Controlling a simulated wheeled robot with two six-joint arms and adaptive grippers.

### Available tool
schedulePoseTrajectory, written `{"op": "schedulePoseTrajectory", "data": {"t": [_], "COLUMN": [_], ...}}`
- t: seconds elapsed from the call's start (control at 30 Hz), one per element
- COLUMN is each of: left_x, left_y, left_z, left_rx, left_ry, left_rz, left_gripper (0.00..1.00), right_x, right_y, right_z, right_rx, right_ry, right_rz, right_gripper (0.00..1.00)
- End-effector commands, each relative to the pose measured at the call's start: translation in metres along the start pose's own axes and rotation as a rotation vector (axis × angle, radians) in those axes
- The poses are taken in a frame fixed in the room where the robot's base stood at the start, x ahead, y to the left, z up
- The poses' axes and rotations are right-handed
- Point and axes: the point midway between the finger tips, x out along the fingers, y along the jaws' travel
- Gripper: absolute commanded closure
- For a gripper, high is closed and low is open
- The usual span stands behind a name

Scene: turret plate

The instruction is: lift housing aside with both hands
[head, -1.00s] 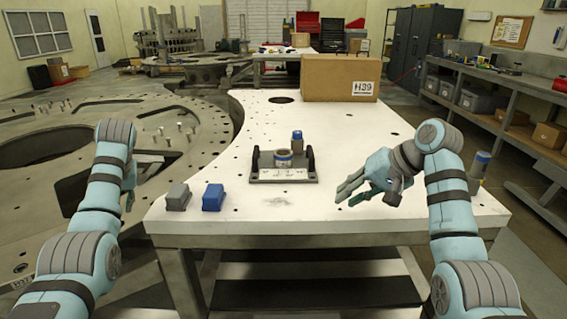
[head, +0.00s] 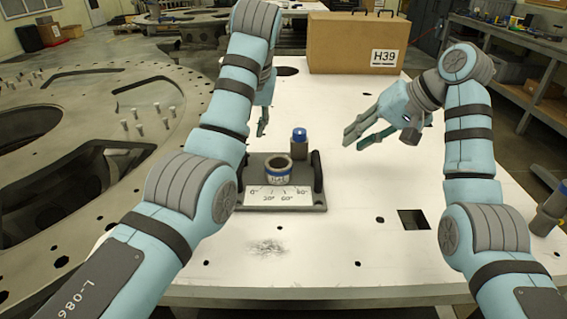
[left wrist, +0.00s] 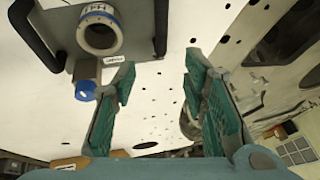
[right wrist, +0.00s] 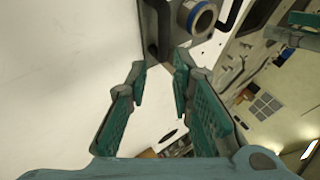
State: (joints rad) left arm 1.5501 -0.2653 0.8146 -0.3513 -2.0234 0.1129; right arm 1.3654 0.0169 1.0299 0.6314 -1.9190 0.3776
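The housing is a grey base (head: 318,207) with a scale plate, a round collar (head: 279,171) and a dark upright handle at each side. A blue-capped fitting (head: 299,142) stands at its back. My left gripper (head: 263,118) is behind the housing's left part, partly hidden by my arm. In the left wrist view this gripper (left wrist: 158,72) is open and empty, with the housing (left wrist: 60,25) beyond its fingers at upper left. My right gripper (head: 365,125) is open and empty, above the table right of the housing. It also shows in the right wrist view (right wrist: 160,70).
The white table (head: 340,250) has free room in front and right of the housing. A cardboard box (head: 340,45) marked H39 stands behind. A square opening (head: 413,219) lies at front right. A large round plate (head: 60,190) is on the left.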

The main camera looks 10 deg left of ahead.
Motion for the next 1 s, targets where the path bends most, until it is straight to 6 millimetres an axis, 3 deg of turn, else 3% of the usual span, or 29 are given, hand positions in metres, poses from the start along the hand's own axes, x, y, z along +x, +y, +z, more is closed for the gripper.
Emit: {"op": "schedulePoseTrajectory", "data": {"t": [0.2, 0.37, 0.57, 1.0], "left_x": [-0.008, -0.002, 0.028, 0.115], "left_y": [0.002, 0.002, 0.002, 0.002], "left_z": [0.005, 0.003, 0.000, 0.000], "left_rx": [0.001, 0.003, 0.003, 0.003], "left_ry": [0.007, 0.000, -0.006, -0.006], "left_rz": [0.003, 0.002, 0.000, 0.000], "left_gripper": [0.60, 0.60, 0.60, 0.60], "right_x": [-0.006, -0.001, 0.028, 0.115], "right_y": [-0.002, -0.001, 0.001, 0.001], "right_z": [0.006, 0.002, -0.001, -0.001], "right_rx": [-0.004, -0.001, 0.003, 0.002], "right_ry": [0.007, 0.004, -0.006, -0.006], "right_rz": [0.000, 0.000, 0.000, 0.000], "right_gripper": [0.79, 0.79, 0.79, 0.79]}}
